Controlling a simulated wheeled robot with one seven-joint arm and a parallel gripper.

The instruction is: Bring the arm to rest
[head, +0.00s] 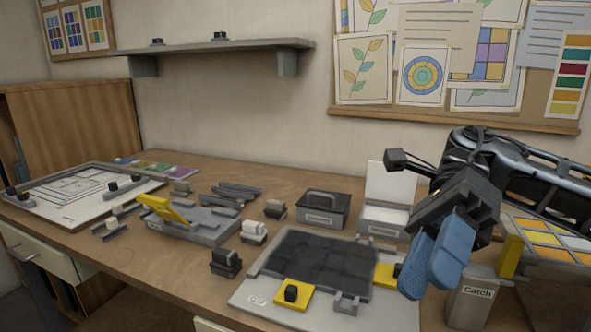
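My gripper (437,264) is at the right of the head view, at the end of my arm, with its blue fingers pointing down. It hangs over the right side of a pale board labelled G3 (262,288). The two fingers overlap from this angle, so the gap between them is hidden. I see no object held at their tips. My arm reaches in from the right edge.
A grey bin labelled Catch (472,303) stands right of the fingers. A grey jig with a yellow lever (185,221) is left. Bare wood (150,265) lies front left.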

